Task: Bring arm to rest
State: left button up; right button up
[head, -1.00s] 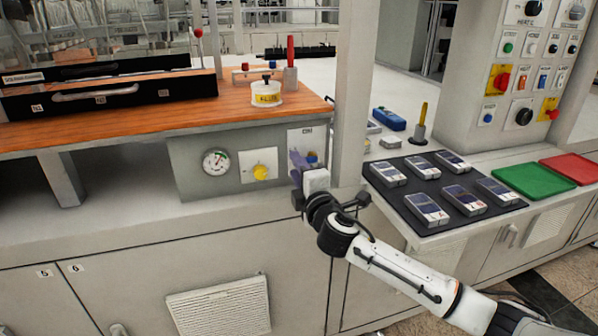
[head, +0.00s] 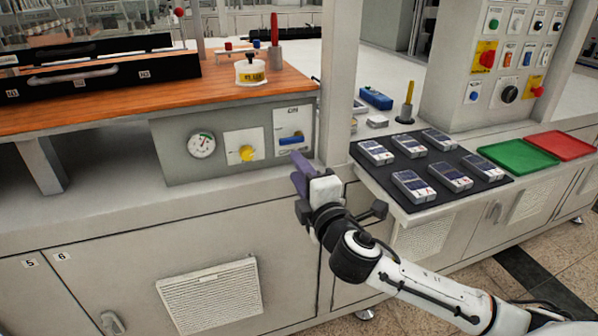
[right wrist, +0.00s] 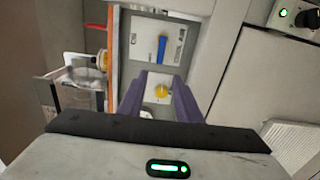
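My right gripper (head: 299,172) has purple fingers and hangs in front of the cabinet edge, just below the grey control panel (head: 185,155). In the right wrist view its two fingers (right wrist: 160,78) stand apart with nothing between them. The blue handle (head: 292,140) on the panel's right plate lies level in the head view, clear of the fingers. It also shows in the right wrist view (right wrist: 162,48). The yellow knob (head: 247,153) sits left of it and shows beyond the finger gap. My left gripper is out of view.
A grey post (head: 338,80) rises close behind my right gripper. A black mat (head: 405,178) with several handheld devices lies to the right, with green (head: 517,157) and red (head: 560,146) trays beyond. A wooden worktop (head: 210,85) is above the panel. The floor in front is open.

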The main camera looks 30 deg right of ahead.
jog(key=s+a+f+m+g+y, duration=0.1)
jog(key=s+a+f+m+g, duration=0.15)
jog(key=f, duration=0.55)
jog(key=s+a+f+m+g+y, duration=0.1)
jog(key=s+a+f+y, duration=0.2)
jog(key=f, duration=0.4)
jog(key=s+a+f+m+g, duration=0.2)
jog(key=s+f, duration=0.2)
jog(key=f, duration=0.4)
jog(key=s+a+f+m+g+y, duration=0.1)
jog(key=s+a+f+m, duration=0.3)
jog(key=s+f, duration=0.3)
jog(key=s+a+f+m+g+y, duration=0.1)
jog(key=s+a+f+m+g, duration=0.1)
jog(key=s+a+f+m, duration=0.2)
jog(key=s+f, duration=0.3)
jog(key=s, duration=0.3)
jog(key=shift+s+a+y, duration=0.2)
jog(key=shift+s+y, duration=0.1)
jog(key=shift+y, duration=0.1)
jog(key=shift+d, duration=0.1)
